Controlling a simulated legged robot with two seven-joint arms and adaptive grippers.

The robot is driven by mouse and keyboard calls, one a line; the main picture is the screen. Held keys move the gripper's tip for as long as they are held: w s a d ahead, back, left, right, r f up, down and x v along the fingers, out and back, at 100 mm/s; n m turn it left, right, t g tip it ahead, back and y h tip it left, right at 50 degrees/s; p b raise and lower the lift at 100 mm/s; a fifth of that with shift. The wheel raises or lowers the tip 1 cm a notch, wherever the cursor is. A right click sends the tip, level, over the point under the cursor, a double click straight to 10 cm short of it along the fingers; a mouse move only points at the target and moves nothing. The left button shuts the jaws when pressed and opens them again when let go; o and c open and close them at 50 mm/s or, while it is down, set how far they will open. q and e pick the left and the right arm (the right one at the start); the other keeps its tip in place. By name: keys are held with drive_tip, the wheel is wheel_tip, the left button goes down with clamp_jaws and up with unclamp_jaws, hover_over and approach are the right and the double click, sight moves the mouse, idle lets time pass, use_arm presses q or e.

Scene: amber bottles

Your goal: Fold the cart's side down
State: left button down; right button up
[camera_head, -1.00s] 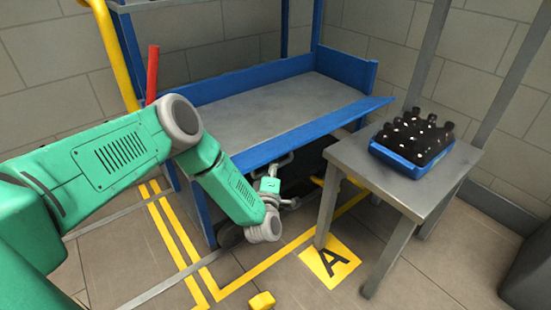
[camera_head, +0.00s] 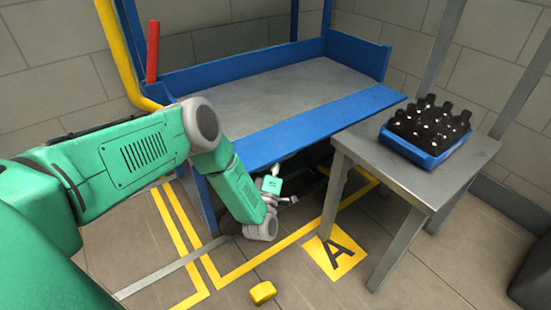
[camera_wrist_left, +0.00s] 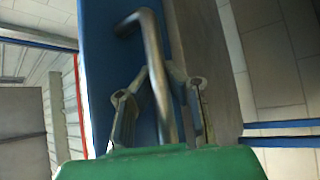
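The blue cart (camera_head: 175,84) stands against the wall with a grey deck. Its front side is a long blue panel (camera_head: 325,122), which leans outward from the deck's front edge and shows its broad face upward. My left gripper (camera_head: 276,171) is below the panel's outer edge, in front of the cart. In the left wrist view, a bent metal handle (camera_wrist_left: 153,50) on the blue panel runs between my left gripper's fingers (camera_wrist_left: 159,82), which close in on it from both sides. The gripper hides part of the handle in the head view. My right gripper is not in view.
A grey table (camera_head: 400,182) with a blue crate (camera_head: 425,160) of dark bottles stands close to the panel's right end. A yellow block (camera_head: 262,293) lies on the floor. A red bar (camera_head: 152,50) and yellow post (camera_head: 118,50) rise at the cart's left.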

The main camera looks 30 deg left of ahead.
use_arm(q)
drive_tip(key=shift+s+d+f+h, duration=0.2)
drive_tip(key=shift+d+f+h, duration=0.3)
drive_tip(key=shift+d, duration=0.25)
drive_tip(key=c, duration=1.5)
unclamp_jaws()
drive_tip(key=shift+d, duration=0.1)
drive_tip(key=shift+c, duration=0.2)
drive_tip(key=shift+w+r, duration=0.1)
drive_tip(key=shift+r, duration=0.2)
drive_tip(key=shift+a, duration=0.25)
drive_tip(key=shift+s+f, duration=0.15)
drive_tip(key=shift+s, duration=0.1)
drive_tip(key=v, duration=1.1)
drive_tip(key=shift+s+d+f, duration=0.15)
drive_tip(key=shift+d+f, duration=0.05)
drive_tip(key=shift+d, duration=0.25)
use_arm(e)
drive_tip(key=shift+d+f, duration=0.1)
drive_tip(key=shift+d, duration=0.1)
use_arm(q)
drive_tip(key=shift+a, duration=0.1)
